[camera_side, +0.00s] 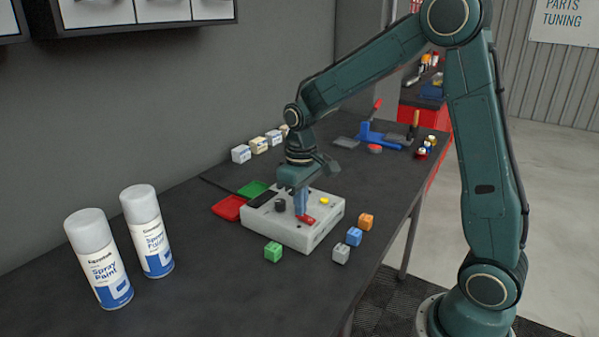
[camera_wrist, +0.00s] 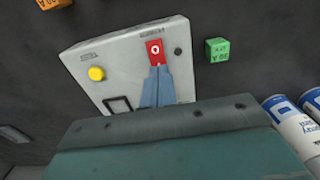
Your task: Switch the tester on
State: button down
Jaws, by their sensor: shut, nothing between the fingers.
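The tester (camera_side: 283,230) is a pale grey box on the dark bench. On its top in the side view are a red switch (camera_side: 306,219), a yellow button (camera_side: 324,201), a dark knob (camera_side: 280,205) and a dark panel (camera_side: 262,199). The wrist view shows the red switch (camera_wrist: 155,52) with a white "O" mark, and the yellow button (camera_wrist: 96,73). My gripper (camera_side: 301,211) points down over the tester with its blue fingers shut and empty. In the wrist view the fingertips (camera_wrist: 158,70) are at the red switch's near edge; I cannot tell whether they touch it.
Green (camera_side: 273,252), grey (camera_side: 341,253), blue (camera_side: 354,236) and orange (camera_side: 366,221) cubes lie around the tester. Red (camera_side: 229,208) and green (camera_side: 252,189) trays lie behind it. Two spray cans (camera_side: 98,262) stand at the left. The bench front left is clear.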

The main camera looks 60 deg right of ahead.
jog(key=shift+f, duration=0.25)
jog(key=shift+r, duration=3.55)
jog(key=s+a+r+t, duration=0.2)
jog(key=s+r, duration=0.1)
jog(key=s, duration=0.7)
jog(key=s+a+r+t, duration=0.2)
jog(key=s+a+t, duration=0.1)
jog(key=s, duration=0.7)
jog(key=shift+s+a+r+t, duration=0.25)
jog(key=shift+s+r+t, duration=0.05)
jog(key=shift+r, duration=0.1)
